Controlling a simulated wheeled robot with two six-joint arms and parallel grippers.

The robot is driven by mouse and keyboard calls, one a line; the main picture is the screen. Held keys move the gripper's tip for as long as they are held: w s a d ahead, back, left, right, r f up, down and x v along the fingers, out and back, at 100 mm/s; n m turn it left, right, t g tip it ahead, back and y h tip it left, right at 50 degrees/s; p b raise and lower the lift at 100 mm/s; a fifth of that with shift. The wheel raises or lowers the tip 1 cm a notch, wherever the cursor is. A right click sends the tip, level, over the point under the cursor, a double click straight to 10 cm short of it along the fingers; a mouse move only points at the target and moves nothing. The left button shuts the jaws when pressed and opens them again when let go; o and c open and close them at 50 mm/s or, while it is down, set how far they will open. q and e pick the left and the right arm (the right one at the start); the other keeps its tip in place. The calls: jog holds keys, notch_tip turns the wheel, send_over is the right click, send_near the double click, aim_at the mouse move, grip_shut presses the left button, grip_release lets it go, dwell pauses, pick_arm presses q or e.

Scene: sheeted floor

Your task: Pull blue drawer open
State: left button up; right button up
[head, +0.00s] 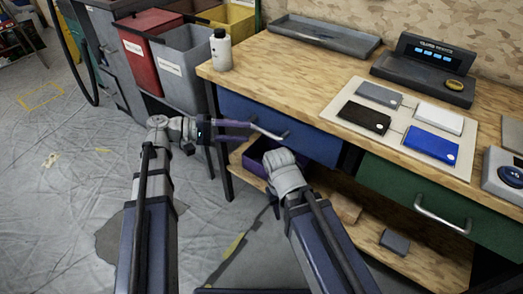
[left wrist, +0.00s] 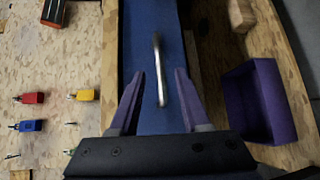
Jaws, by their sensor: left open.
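The blue drawer (head: 235,108) is under the wooden tabletop at the left, its front looking flush with the bench. Its silver bar handle (head: 268,132) also shows in the left wrist view (left wrist: 160,60). My left gripper (head: 249,128) is open, with purple fingers pointing at the drawer front beside the handle. In the left wrist view its fingers (left wrist: 160,88) stand on either side of the handle's near part, with gaps on both sides. Whether the handle is fully within the jaw depth is unclear. My right arm reaches up from the bottom, but its gripper fingers do not show.
A green drawer (head: 410,200) is at the right. A purple bin (left wrist: 262,100) and small blocks are on the lower shelf. A white bottle (head: 221,50) stands near the table's left corner.

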aim_at(261, 132)
pick_arm(q)
jog(key=shift+a, duration=0.3)
jog(key=shift+b+x, duration=0.65)
jog(key=shift+x, duration=3.25)
jog(key=shift+r, duration=0.1)
grip_shut()
